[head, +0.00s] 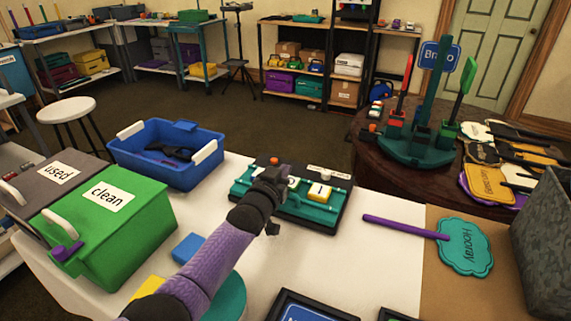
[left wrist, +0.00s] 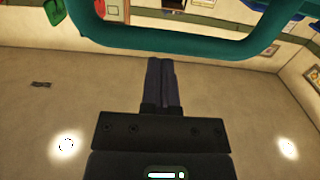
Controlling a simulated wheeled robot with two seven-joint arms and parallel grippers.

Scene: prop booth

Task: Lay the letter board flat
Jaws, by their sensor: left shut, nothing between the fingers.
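My left gripper (head: 275,172) is over that side, seen small and dark. In the left wrist view the fingers (left wrist: 162,82) are shut and empty, and a teal bar (left wrist: 165,42) runs across beyond them. My right gripper is out of view.
A blue bin (head: 125,150), a green box (head: 120,240) marked "clean" and a grey box marked "used" stand left. A teal "Hooray" sign (head: 465,262) with a purple stick lies right. Dark frames are at the front edge.

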